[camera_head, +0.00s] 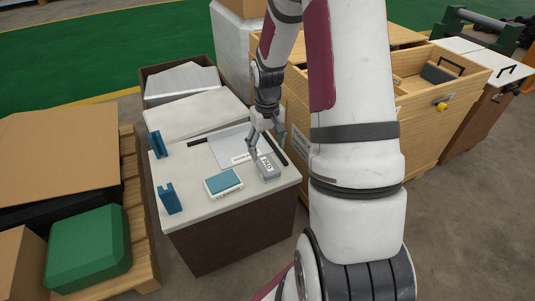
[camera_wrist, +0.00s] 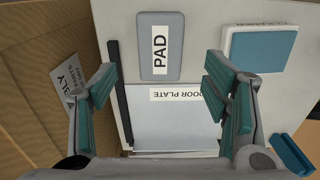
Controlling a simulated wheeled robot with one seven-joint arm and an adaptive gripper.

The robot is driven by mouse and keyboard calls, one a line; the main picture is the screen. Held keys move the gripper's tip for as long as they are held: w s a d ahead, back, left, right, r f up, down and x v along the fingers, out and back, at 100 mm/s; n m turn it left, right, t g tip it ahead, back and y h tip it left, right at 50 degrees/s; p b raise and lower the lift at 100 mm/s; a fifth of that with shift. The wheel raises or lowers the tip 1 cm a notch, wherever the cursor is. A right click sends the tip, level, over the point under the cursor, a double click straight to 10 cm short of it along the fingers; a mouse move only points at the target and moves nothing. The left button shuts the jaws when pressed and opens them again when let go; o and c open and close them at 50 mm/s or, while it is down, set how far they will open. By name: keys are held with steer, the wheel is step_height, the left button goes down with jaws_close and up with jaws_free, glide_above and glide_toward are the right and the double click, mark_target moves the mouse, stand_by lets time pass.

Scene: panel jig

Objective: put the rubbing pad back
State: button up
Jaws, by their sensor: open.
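A grey rounded block with a white label reading PAD (camera_head: 267,165) lies flat on the white table top, near its front right. It also shows at the top middle of the wrist view (camera_wrist: 175,67). My gripper (camera_head: 262,138) is above the table, just behind this block. In the wrist view its fingers (camera_wrist: 160,92) are spread wide with nothing between them. A white piece with a blue top (camera_head: 224,183) lies left of the block, apart from it; its side lettering is too small to read. A pale sheet labelled DOOR PLATE (camera_wrist: 170,132) lies under the gripper.
Two dark strips (camera_head: 273,149) (camera_head: 197,142) lie by the plate. Two blue brackets (camera_head: 155,145) (camera_head: 168,198) stand at the table's left edge. A wooden crate (camera_head: 370,125) rises close on the right. A pallet with a green box (camera_head: 88,252) is at left.

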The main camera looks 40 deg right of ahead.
steer(key=s+a+r+n, duration=0.1)
steer(key=s+a+r, duration=0.4)
steer(key=r, duration=0.5)
steer(key=s+a+r, duration=0.4)
steer(key=a+r, duration=0.3)
steer(key=r, duration=0.3)
steer(key=s+a+r+n, duration=0.1)
steer(key=s+a, duration=0.4)
steer(key=s, duration=0.5)
steer(key=s+a+r+n, duration=0.1)
steer(key=s+a+r, duration=0.3)
steer(key=s, duration=0.6)
steer(key=shift+a+r+p, duration=0.15)
steer(key=shift+a+p, duration=0.2)
steer(key=shift+a, duration=0.25)
step_height(320, 180, up, 27)
steer(key=t+p, duration=0.4)
steer(key=p, duration=2.1)
steer(key=shift+d+r+p, duration=0.2)
steer(key=shift+d+p, duration=0.1)
steer(key=shift+p, duration=0.1)
